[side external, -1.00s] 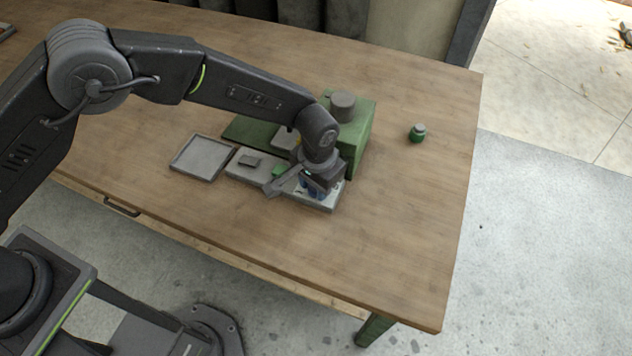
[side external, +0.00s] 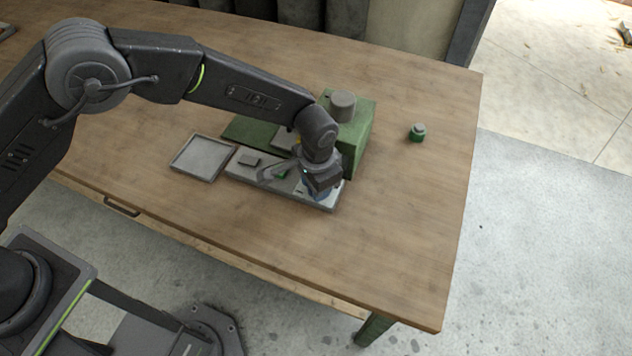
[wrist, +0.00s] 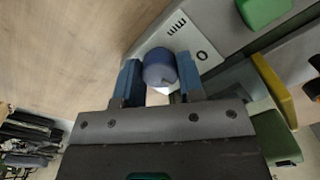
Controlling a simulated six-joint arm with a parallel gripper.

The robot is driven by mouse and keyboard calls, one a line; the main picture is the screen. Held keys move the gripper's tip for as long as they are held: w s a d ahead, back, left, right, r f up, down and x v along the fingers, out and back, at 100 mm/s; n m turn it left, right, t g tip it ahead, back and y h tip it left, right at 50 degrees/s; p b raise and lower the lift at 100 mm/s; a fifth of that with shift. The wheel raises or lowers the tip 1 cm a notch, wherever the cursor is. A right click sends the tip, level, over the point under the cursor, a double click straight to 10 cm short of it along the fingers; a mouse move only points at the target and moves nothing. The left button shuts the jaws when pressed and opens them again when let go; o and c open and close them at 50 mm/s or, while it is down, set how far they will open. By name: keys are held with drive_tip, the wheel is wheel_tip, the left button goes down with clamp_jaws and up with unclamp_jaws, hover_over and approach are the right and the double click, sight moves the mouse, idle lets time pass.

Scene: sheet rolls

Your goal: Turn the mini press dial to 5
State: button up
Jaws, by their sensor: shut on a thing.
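The mini press (side external: 357,145) is a green block with a grey round cap, standing on the wooden table. Its pale control panel (side external: 240,171) runs along the front. In the wrist view the dial (wrist: 159,62) is a blue-grey knob on the pale panel (wrist: 207,32), with printed "mm" and "0" marks beside it. My gripper (wrist: 158,82) has its two blue fingers on either side of the dial, shut on it. In the side view my gripper (side external: 320,190) points down at the panel's right end and hides the dial. The dial's setting cannot be read.
A shallow grey tray (side external: 200,158) lies left of the panel. A green button (wrist: 262,10) and a yellow part (wrist: 273,88) show near the dial in the wrist view. A small green jar (side external: 417,133) stands to the right. The table's front right is clear.

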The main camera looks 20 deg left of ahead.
drive_tip(key=o, duration=0.9)
drive_tip(key=r, duration=1.4)
drive_tip(key=shift+s+d, duration=0.15)
drive_tip(key=shift+d, duration=0.05)
drive_tip(key=shift+f, duration=0.1)
